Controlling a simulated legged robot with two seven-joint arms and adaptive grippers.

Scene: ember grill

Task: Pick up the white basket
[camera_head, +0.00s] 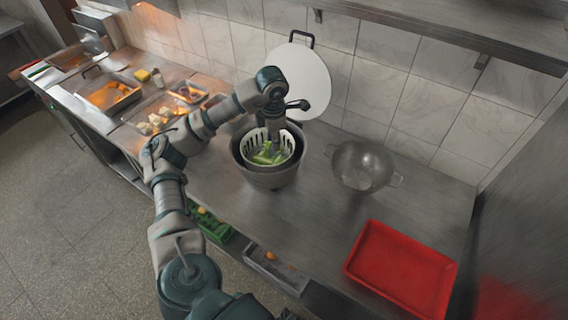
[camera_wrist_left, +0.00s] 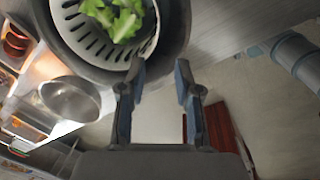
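The white basket (camera_head: 287,143) is slotted and holds green leafy pieces (camera_head: 266,157). It sits inside a dark grey pot (camera_head: 270,181) on the steel counter. In the left wrist view the basket (camera_wrist_left: 75,32) shows at the upper left, partly cut off, with the pot's rim around it. My left gripper (camera_head: 268,147) points down over the basket and hides part of it. In the wrist view its two fingers (camera_wrist_left: 160,72) are apart with nothing between them. The left fingertip is close to the basket's rim; contact cannot be told. My right gripper is not in view.
A metal colander (camera_head: 362,167) stands right of the pot, and a red tray (camera_head: 402,268) lies at the front right. A white round board (camera_head: 305,82) leans on the tiled wall behind. Food pans (camera_head: 110,95) line the left counter. The counter between pot and red tray is clear.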

